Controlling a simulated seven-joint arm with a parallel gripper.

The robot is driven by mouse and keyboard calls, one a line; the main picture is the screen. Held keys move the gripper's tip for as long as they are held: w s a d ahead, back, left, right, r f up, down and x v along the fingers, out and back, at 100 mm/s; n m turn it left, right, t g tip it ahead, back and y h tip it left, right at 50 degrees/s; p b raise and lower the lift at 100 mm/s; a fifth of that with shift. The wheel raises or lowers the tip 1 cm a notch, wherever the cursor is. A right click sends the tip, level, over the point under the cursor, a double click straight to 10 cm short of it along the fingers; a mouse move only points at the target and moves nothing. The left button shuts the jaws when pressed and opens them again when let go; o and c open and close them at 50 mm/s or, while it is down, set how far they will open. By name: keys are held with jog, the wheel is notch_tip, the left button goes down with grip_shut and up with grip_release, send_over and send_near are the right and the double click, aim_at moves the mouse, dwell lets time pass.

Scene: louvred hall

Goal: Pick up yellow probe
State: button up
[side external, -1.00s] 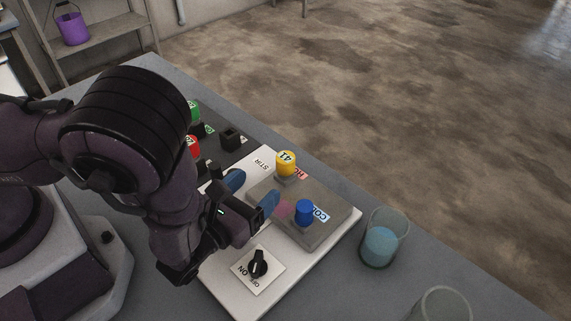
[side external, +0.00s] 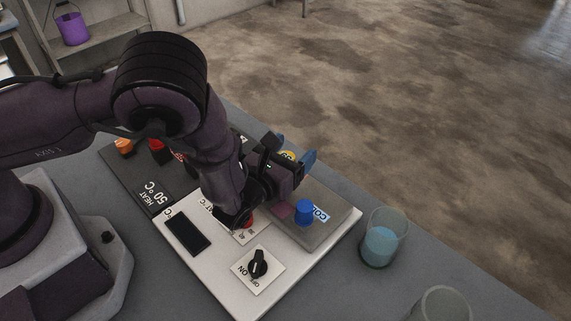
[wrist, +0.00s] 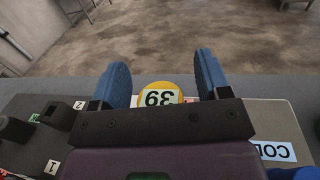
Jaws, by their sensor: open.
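The yellow probe (side external: 288,155) has a round cap and stands on the grey block of the white device. In the side view my arm hides most of it. In the wrist view its cap (wrist: 150,88) shows a label reading 39, between the two blue fingers, with a gap on each side. My gripper (side external: 294,150) is open and empty over the probe; it also shows in the wrist view (wrist: 162,65). I cannot tell how far the fingertips reach down beside the cap.
A blue probe (side external: 304,211) stands on the same grey block (side external: 328,208), near a COLD label. A beaker of blue liquid (side external: 381,245) and another glass (side external: 440,305) stand at the right. A black knob (side external: 257,264) and dark panel (side external: 125,170) lie nearby.

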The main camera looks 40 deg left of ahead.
jog(key=c, duration=1)
jog(key=shift+c, duration=0.2)
notch_tip(320, 180, up, 10)
